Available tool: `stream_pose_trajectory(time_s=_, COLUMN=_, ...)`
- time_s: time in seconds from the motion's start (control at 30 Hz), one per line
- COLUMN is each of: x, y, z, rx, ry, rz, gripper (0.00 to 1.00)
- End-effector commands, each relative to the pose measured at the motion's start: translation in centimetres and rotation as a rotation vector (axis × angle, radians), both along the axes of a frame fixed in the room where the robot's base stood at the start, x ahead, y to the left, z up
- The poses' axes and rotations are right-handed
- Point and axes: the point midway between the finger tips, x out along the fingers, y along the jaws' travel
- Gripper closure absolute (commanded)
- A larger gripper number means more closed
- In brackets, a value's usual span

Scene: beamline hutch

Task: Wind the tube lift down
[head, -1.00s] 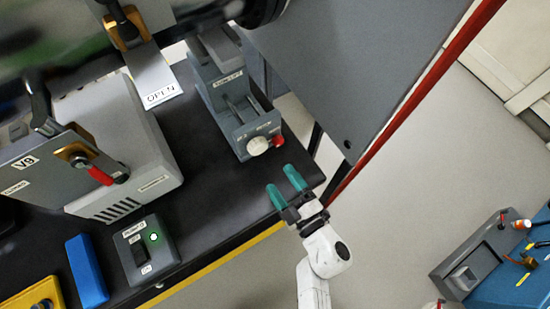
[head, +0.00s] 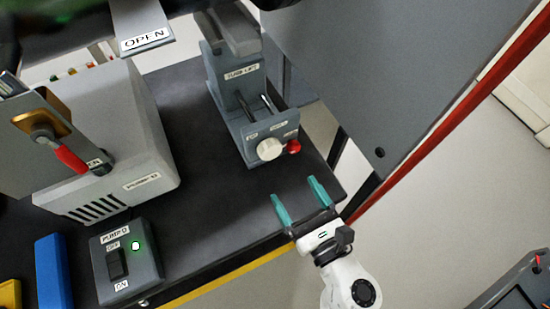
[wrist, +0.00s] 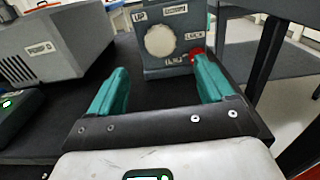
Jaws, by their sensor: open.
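The tube lift (head: 243,95) is a grey unit with a slotted sloping body, standing near the right end of the black bench. On its front face is a round white knob (head: 269,149) with a red part (head: 292,146) to its right. In the wrist view the white knob (wrist: 160,42) faces me, with the red part (wrist: 196,55) partly behind my right finger. My gripper (head: 300,202) is open and empty, with teal fingers pointing at the lift's front. It is short of the knob and touches nothing that I can see.
A grey pump box (head: 105,145) and a pump switch box (head: 127,262) with a green light stand to the left on the bench (head: 200,200). A grey panel (head: 370,70) and red-edged post rise to the right. The bench between gripper and lift is clear.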

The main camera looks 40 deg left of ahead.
Motion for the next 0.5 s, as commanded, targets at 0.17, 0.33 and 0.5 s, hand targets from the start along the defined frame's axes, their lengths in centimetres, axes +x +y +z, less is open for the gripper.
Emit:
stream_pose_trajectory(time_s=0.17, x=0.9, y=2.2, z=0.2, rx=0.002, ry=-0.001, rz=0.003, gripper=0.18)
stream_pose_trajectory(time_s=0.33, x=2.0, y=5.2, z=0.2, rx=0.002, ry=-0.001, rz=0.003, gripper=0.18)
stream_pose_trajectory(time_s=0.5, x=3.1, y=7.7, z=0.1, rx=0.003, ry=0.002, rz=0.003, gripper=0.18)
